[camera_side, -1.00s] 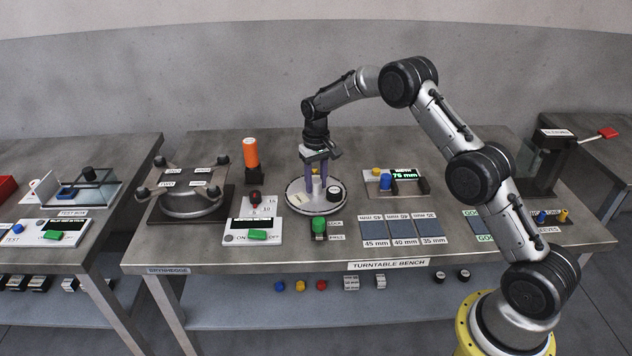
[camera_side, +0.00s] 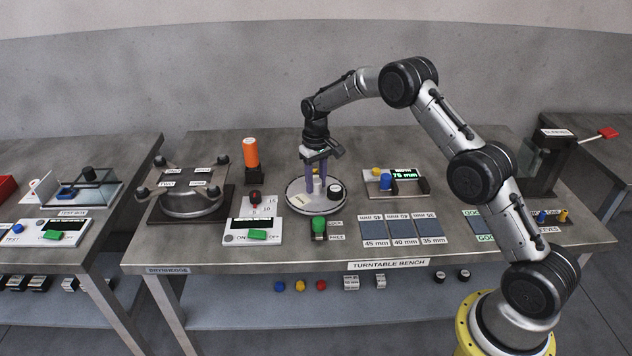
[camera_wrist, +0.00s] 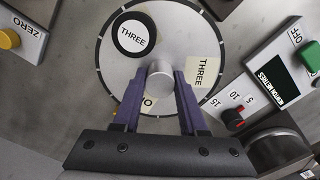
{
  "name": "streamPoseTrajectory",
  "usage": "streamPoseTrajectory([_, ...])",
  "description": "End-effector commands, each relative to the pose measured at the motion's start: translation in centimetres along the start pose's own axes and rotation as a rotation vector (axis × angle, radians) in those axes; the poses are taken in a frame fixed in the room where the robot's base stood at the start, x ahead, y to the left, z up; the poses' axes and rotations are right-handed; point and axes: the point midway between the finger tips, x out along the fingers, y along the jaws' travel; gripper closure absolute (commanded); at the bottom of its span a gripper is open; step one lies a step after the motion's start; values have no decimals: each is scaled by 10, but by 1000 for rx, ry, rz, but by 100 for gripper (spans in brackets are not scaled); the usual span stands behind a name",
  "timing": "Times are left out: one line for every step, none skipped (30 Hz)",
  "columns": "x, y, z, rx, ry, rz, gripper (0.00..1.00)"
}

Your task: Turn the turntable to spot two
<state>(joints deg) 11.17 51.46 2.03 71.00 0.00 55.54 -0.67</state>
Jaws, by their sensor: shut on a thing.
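The turntable (camera_side: 301,208) is a round pale disc with a dark rim, near the middle of the bench. A black round piece marked THREE (camera_wrist: 133,38) sits on the disc. My gripper (camera_side: 316,190) points down over the disc's middle. Its purple fingers are shut on the grey central post (camera_wrist: 160,76). A green-topped lever (camera_side: 319,226) stands in front, beside LOCK and FREE labels.
Right are a 75 mm display (camera_side: 405,175), a blue cylinder (camera_side: 386,182) and dark size pads (camera_side: 403,229).

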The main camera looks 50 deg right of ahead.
Motion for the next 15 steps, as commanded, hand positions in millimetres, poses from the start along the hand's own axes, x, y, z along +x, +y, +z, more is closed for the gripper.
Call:
streamPoseTrajectory([-2, 0, -1, -22, 2, 0, 100])
streamPoseTrajectory([-2, 0, -1, -37, 3, 0, 100])
streamPoseTrajectory([-2, 0, -1, -57, 2, 0, 100])
streamPoseTrajectory([-2, 0, -1, -73, 2, 0, 100])
streamPoseTrajectory([-2, 0, 0, -87, 2, 0, 100])
streamPoseTrajectory([-2, 0, 0, -108, 2, 0, 100])
streamPoseTrajectory([-2, 0, 0, -122, 2, 0, 100])
streamPoseTrajectory([-2, 0, 0, -138, 2, 0, 100])
streamPoseTrajectory([-2, 0, 0, -158, 2, 0, 100])
streamPoseTrajectory([-2, 0, 0, -173, 1, 0, 100])
streamPoseTrajectory([-2, 0, 0, -188, 1, 0, 100])
streamPoseTrajectory([-2, 0, 0, -208, 2, 0, 100])
streamPoseTrajectory([-2, 0, 0, -223, 2, 0, 100])
streamPoseTrajectory([-2, 0, -1, -238, 2, 0, 100])
streamPoseTrajectory([-2, 0, -1, -259, 3, 1, 100])
